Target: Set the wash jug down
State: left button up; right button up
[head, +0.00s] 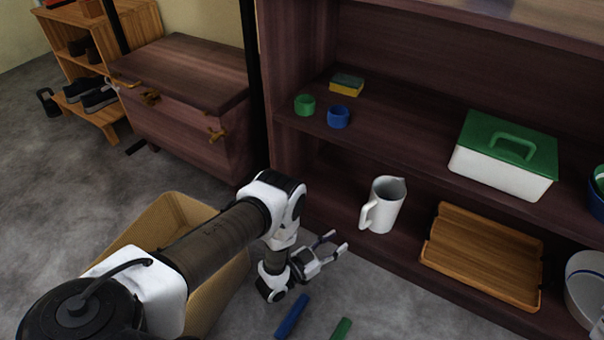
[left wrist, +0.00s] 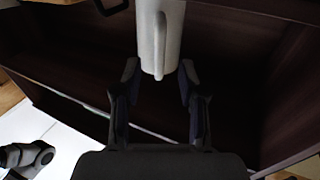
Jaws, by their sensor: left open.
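The wash jug (head: 385,207), white with a side handle and a spout, stands upright on the lower shelf (head: 335,200) of the dark wooden unit. My left gripper (head: 336,242) is open and empty in front of the shelf, to the lower left of the jug. In the left wrist view the jug (left wrist: 164,30) is ahead, with its handle facing my left gripper (left wrist: 160,74) and lined up between the two spread fingers. No finger appears to grip the handle. My right gripper does not show.
A wooden tray (head: 483,240) lies right of the jug. The upper shelf holds a green cup (head: 305,105), a blue cup (head: 339,118), a sponge (head: 347,84) and a green-lidded box (head: 506,155). A tan bin (head: 165,217) and blue (head: 291,316) and green (head: 341,329) sticks are on the floor.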

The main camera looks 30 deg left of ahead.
pick_arm(q)
jog(key=s+a+f+n+g+y, duration=0.25)
jog(key=s+g+y, duration=0.25)
jog(key=s+g, duration=0.4)
jog(key=s+a+r+n+g+y, duration=0.1)
jog(key=s+g, duration=0.3)
jog(key=s, duration=0.5)
jog(key=s+r+n+g+y, duration=0.1)
jog(key=s+r+g, duration=0.3)
jog(key=s, duration=0.6)
jog(key=shift+s+a, duration=0.3)
jog(key=shift+a, duration=0.05)
jog(key=shift+n, duration=0.25)
